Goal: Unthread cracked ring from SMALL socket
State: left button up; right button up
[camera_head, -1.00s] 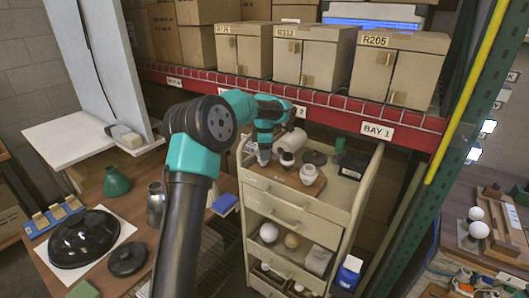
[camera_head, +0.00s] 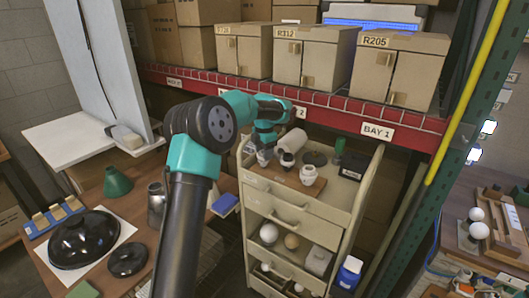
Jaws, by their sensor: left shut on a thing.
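My left gripper (camera_head: 264,156) is at the top of the beige cart, at the left end of a wooden board (camera_head: 320,187). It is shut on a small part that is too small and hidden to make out. Just right of it, a small white socket piece with a dark band (camera_head: 287,160) stands on the board. A larger white socket piece (camera_head: 308,175) stands farther right, apart from the gripper. I cannot tell which ring is cracked, or whether the held part touches a socket. My right gripper is not in view.
On the cart (camera_head: 335,205) are a white cylinder (camera_head: 290,139), a dark disc (camera_head: 315,158), a green bottle (camera_head: 339,147) and a black box (camera_head: 354,166). The red shelf beam (camera_head: 330,112) runs close behind my arm. Lower shelves hold globes. A workbench stands left.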

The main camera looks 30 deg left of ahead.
pick_arm(q)
jog(key=c, duration=0.4)
jog(key=shift+r, duration=0.85)
dwell(0.6)
jog(key=shift+r, duration=1.6)
jog(key=shift+r, duration=0.1)
jog(key=shift+r, duration=1.9)
